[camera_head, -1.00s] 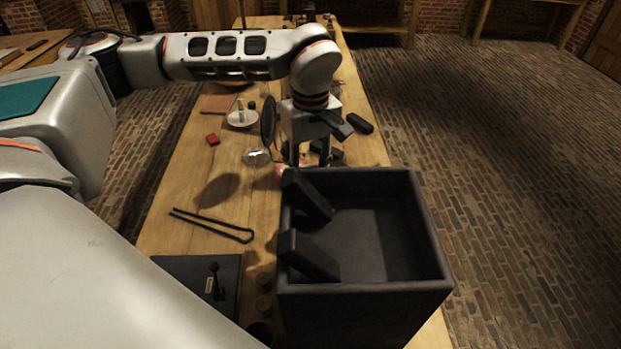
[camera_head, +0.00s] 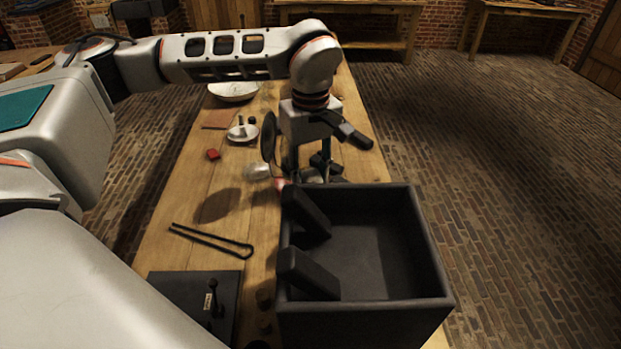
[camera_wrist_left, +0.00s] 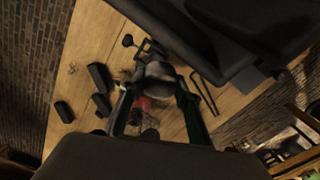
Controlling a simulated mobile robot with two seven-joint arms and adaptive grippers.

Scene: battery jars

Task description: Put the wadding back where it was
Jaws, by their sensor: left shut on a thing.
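My left gripper (camera_head: 309,170) points down over the table just beyond the black open box (camera_head: 437,240). Its fingers (camera_wrist_left: 158,108) are closed around a pale grey lump (camera_wrist_left: 160,84), which looks like the wadding. The lump also shows dimly between the fingers in the head view (camera_head: 311,176). A clear glass piece (camera_head: 257,171) lies to the left of the gripper. A small red thing (camera_wrist_left: 141,104) shows by the fingers in the wrist view, partly hidden. I cannot tell how high the lump is above the table. My right gripper is not in view.
Two dark slabs (camera_head: 307,213) lean at the box's left side. Black tongs (camera_head: 212,240) and a dark plate with a lever (camera_head: 192,297) lie to the left.

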